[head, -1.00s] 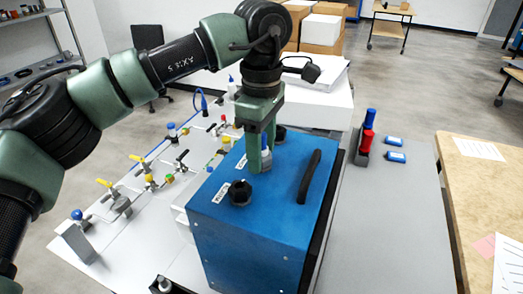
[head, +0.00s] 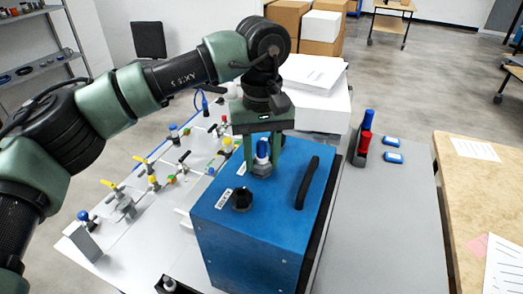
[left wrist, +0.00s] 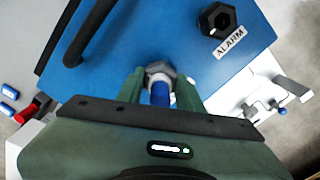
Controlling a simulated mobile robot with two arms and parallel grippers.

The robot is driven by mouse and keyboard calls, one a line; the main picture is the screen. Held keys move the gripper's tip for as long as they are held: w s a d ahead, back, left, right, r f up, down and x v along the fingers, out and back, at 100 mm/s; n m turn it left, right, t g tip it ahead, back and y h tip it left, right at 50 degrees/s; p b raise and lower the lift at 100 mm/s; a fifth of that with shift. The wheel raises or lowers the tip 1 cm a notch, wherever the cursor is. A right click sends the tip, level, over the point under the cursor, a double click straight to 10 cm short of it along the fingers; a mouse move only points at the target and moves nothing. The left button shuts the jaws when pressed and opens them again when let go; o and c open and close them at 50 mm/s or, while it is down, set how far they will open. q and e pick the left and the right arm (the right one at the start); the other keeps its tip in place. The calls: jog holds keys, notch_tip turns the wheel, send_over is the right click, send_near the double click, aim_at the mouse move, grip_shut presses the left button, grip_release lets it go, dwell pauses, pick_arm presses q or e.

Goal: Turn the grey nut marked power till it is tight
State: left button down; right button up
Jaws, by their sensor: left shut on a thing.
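The grey nut (head: 262,166) sits on top of the blue analyser box (head: 250,235), with a blue and white plug standing up through it. A white label beside it is too small to read. My left gripper (head: 262,168) points straight down, one finger on each side of the nut and plug, and is shut on the nut. In the left wrist view the nut (left wrist: 160,72) shows between the fingertips, partly covered by the blue plug body (left wrist: 160,93). My right gripper is not in view.
A black nut (head: 241,200) with an ALARM label is on the box's near side. A black handle (head: 307,183) stands at right. A board with valves (head: 120,205) lies at left. A holder with red and blue parts (head: 363,145) stands right. The grey table at right is mostly clear.

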pick_arm(q)
jog(key=m+p, duration=0.1)
jog(key=m, duration=0.5)
jog(key=shift+r+m, duration=0.1)
jog(key=shift+m, duration=0.2)
jog(key=m, duration=0.6)
jog(key=c, duration=1.1)
grip_release()
